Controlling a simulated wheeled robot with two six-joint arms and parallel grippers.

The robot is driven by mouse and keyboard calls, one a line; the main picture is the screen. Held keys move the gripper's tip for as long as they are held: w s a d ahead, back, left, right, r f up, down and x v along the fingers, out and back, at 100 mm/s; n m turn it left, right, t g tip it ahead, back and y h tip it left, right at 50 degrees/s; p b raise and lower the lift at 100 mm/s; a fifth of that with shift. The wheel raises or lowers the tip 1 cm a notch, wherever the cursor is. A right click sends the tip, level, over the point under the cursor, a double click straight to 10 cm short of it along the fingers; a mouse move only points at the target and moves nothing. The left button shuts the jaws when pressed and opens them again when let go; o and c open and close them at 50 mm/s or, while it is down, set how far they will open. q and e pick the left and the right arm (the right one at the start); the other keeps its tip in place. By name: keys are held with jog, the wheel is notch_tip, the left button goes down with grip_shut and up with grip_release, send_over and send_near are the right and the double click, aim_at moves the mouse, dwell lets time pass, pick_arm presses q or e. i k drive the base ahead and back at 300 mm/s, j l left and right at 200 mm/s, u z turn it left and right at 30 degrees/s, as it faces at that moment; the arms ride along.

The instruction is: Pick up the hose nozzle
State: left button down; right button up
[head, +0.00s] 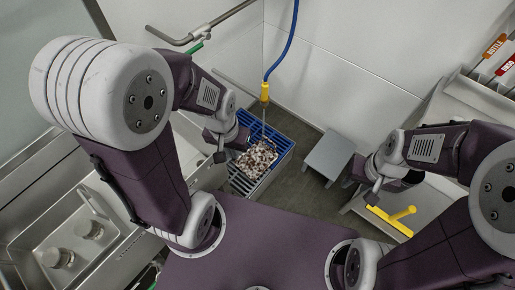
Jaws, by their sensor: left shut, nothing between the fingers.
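The hose nozzle (265,92) has a yellow grip and a thin metal tip that points down. It hangs from a blue hose (287,45) in front of the back wall, above a blue-and-grey slatted crate. My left gripper (221,157) is at the crate's left side, below and left of the nozzle and apart from it. It is shut and empty. My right gripper (372,197) is far to the right of the nozzle, by a yellow T-shaped tool (392,221). Its fingers are too small and dark to tell whether they are open.
The slatted crate (283,158) holds a heap of brownish-white pieces (257,158). A small grey stool (329,154) stands right of it. A metal pipe (215,25) runs along the wall at upper left. A steel sink unit (75,225) is at left. A shelf with labelled bottles (495,62) is at upper right.

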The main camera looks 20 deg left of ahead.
aim_at(265, 98)
jog(key=i+l+u, duration=0.1)
jog(key=u, duration=0.3)
jog(key=l+u, duration=0.25)
jog(key=u, duration=0.2)
jog(key=i+l+u, duration=0.1)
jog(key=l+u, duration=0.15)
jog(key=u, duration=0.15)
jog(key=l+u, duration=0.25)
jog(key=u, duration=0.2)
jog(key=l+u, duration=0.25)
jog(key=u, duration=0.15)
